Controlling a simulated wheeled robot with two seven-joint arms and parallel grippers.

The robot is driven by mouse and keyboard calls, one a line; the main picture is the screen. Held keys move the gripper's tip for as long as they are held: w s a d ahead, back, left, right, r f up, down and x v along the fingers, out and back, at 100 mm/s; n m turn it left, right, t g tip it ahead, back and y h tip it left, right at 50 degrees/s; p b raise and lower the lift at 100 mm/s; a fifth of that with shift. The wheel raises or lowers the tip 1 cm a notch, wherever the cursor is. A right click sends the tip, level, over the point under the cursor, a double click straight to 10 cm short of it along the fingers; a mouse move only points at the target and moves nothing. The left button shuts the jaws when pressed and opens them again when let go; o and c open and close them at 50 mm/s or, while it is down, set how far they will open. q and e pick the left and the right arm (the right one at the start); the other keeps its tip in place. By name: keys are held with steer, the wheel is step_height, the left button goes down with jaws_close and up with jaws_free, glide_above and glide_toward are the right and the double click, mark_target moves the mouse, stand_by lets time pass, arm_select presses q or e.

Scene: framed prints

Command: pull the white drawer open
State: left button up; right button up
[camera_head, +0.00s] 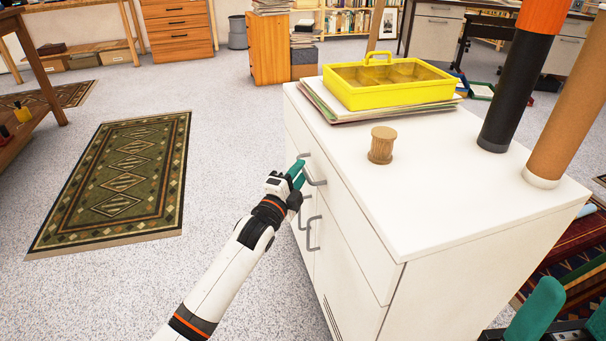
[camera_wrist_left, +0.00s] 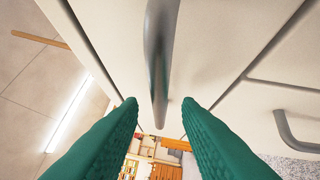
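The white drawer (camera_head: 346,220) is the top front of a white cabinet and sits flush, shut. Its grey bar handle (camera_head: 316,170) sticks out from the face; in the left wrist view the handle (camera_wrist_left: 160,50) runs between the lines of my two green fingers. My left gripper (camera_head: 299,170) is open at the handle, with one finger on each side and gaps visible between fingers and bar. I cannot tell how deep the bar sits between them. My right gripper (camera_head: 570,305) is at the lower right corner, partly cut off, its fingers apart and empty.
Below the drawer are cabinet doors with grey handles (camera_head: 313,234). On the cabinet top (camera_head: 440,190) stand a yellow tray (camera_head: 388,92) on papers, a wooden spool (camera_head: 382,145) and tall tubes (camera_head: 515,80). The floor left of the cabinet is clear, with a green rug (camera_head: 122,180).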

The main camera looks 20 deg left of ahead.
arm_select(q)
steer(key=shift+x, duration=1.25)
jaws_close()
